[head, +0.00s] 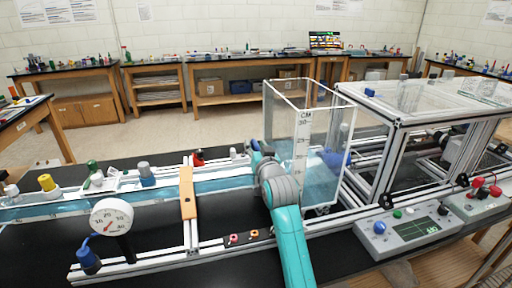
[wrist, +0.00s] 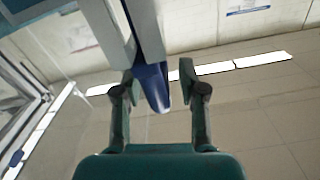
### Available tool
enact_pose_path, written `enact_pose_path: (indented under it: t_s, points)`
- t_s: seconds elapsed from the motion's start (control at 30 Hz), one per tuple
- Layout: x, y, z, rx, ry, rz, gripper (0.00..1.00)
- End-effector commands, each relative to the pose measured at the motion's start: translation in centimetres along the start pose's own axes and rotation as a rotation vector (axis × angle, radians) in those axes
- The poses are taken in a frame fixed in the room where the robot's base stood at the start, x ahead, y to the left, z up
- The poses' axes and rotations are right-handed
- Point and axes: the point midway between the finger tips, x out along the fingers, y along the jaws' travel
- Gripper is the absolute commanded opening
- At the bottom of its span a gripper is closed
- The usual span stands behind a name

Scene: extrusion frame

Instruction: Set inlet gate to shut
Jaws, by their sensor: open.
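My gripper (wrist: 157,72) is open in the wrist view, with one finger on each side of a blue-ended bar (wrist: 152,88). The blue end lies between the fingers, with a visible gap on each side. I cannot tell how deep it sits between them. In the head view my teal arm reaches to the clear tank (head: 300,135) marked CM, and its grey wrist hides the fingers. The water channel (head: 225,184) runs left from the tank. No label names the inlet gate, so I cannot tell for certain which part it is or its setting.
An orange crosspiece (head: 188,193) spans the channel. A round dial gauge (head: 111,217) stands in front of it at left. A control box (head: 408,232) with a small screen is at right, beside the clear-topped extrusion frame (head: 395,125). Benches line the back wall.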

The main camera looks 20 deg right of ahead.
Motion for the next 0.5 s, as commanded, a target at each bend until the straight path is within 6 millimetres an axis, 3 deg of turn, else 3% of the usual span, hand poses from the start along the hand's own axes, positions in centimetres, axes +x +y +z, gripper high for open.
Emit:
enact_pose_path:
  t_s: [0.23, 0.5]
  points:
    - [-1.6, 0.0, -0.1, 0.000, 0.003, -0.001, 0.41]
    - [-6.8, 0.0, 0.0, 0.000, 0.002, 0.000, 0.41]
